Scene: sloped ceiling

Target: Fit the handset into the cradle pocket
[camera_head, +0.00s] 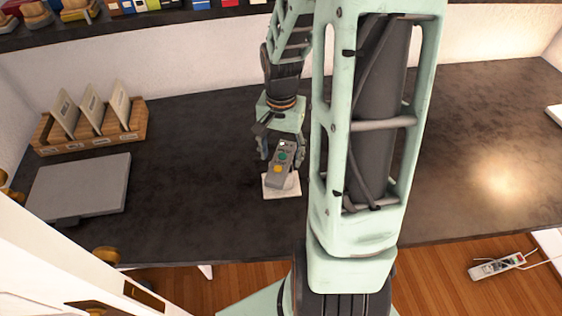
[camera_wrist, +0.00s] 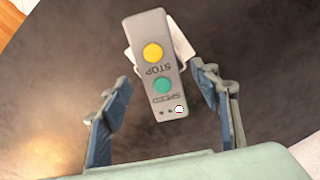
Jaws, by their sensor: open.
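The handset (camera_head: 280,166) is a grey block with a yellow and a green button. The cradle (camera_head: 284,191) is a small white piece on the dark table, mostly hidden under the handset. Its white edges show either side of the handset in the wrist view (camera_wrist: 183,40). I cannot tell whether the handset sits down in the pocket. My gripper (camera_head: 281,158) is open, its fingers on either side of the handset, with gaps visible in the wrist view (camera_wrist: 161,78).
A wooden rack (camera_head: 90,133) with upright cards and a flat grey slab (camera_head: 80,187) are at the left of the table. A power strip (camera_head: 497,265) lies on the floor at the lower right. The dark table (camera_head: 470,130) is clear on the right.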

